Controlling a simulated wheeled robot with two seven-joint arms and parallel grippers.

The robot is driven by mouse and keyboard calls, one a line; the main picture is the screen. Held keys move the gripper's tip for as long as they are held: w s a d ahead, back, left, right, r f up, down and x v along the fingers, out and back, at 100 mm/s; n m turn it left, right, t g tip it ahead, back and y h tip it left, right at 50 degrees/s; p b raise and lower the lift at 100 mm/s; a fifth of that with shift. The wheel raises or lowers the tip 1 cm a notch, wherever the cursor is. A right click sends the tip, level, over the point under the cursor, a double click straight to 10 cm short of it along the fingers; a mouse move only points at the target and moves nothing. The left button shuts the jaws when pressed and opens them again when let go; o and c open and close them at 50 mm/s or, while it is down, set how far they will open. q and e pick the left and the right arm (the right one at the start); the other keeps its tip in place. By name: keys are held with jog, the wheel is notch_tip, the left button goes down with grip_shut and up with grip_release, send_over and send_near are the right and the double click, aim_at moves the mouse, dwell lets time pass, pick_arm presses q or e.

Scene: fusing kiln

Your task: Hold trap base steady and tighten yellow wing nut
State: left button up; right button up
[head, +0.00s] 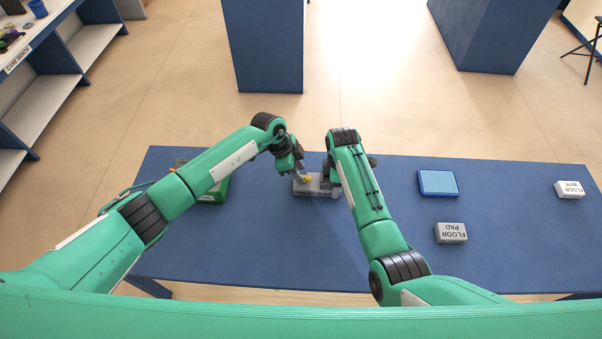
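The grey trap base (314,190) with dark lettering on its front sits on the blue table, near the middle. The yellow wing nut (308,178) shows as a small yellow patch on top of the base. My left gripper (302,174) comes in from the left and points down at the wing nut, with its fingertips beside or around it; whether they touch it is too small to tell. My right gripper (328,183) is at the right end of the trap base, mostly hidden behind my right forearm. Its fingers and their grip on the base cannot be made out.
A green box (215,192) stands on the table, partly behind my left arm. A blue tray (438,183), a floor pad block (451,232) and a floor wipe block (569,190) lie on the right. The blue table (520,250) is bare around them.

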pick_arm(q)
jog(key=shift+x, duration=1.15)
grip_shut()
